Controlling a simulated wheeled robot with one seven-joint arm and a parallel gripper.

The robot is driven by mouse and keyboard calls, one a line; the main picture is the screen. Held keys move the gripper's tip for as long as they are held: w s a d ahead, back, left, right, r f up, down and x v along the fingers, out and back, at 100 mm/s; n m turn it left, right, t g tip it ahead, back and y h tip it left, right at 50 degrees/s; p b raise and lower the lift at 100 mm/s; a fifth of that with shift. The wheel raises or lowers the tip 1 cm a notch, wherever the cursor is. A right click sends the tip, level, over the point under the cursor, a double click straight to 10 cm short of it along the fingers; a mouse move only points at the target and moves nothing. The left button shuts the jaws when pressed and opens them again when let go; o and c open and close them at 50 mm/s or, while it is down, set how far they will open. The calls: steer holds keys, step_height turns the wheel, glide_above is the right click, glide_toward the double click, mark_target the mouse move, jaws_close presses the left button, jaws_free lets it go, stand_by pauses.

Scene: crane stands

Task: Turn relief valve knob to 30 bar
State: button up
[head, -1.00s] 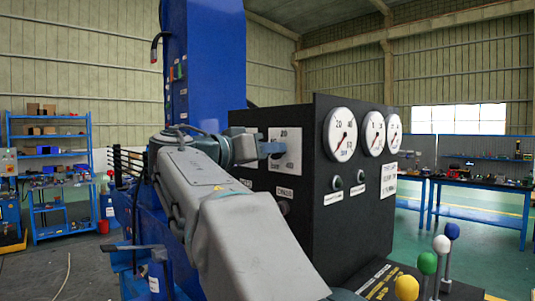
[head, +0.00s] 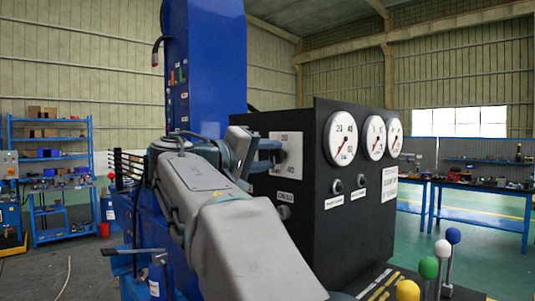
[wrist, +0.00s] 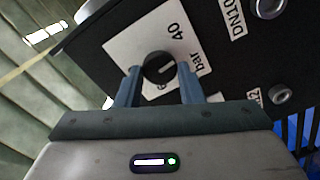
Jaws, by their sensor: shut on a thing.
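The relief valve knob (wrist: 158,66) is a small dark round knob with a pale mark, on a white scale plate (wrist: 125,48) in the wrist view. "40" and "bar" are readable on the plate; other marks are partly hidden by my fingers. My gripper (wrist: 160,78) is shut on the knob, one blue-grey finger on each side. In the head view my gripper (head: 268,150) reaches the white plate (head: 293,150) on the black panel's left face and hides the knob. The nearest pressure gauge (head: 340,138) is round and white with a red needle; its exact reading is too small to tell.
Two more gauges (head: 375,137) (head: 394,138) sit beside it on the black box (head: 345,230). Levers with coloured balls, including a blue one (head: 453,235), stand at lower right. A blue column (head: 205,70) rises behind my arm. Workbenches stand farther back.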

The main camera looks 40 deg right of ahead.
steer(key=shift+n, duration=0.6)
steer(key=o, duration=0.9)
steer(key=shift+o, duration=0.2)
steer(key=s+a+b, duration=0.1)
steer(key=a+b, duration=0.1)
steer(key=a, duration=1.2)
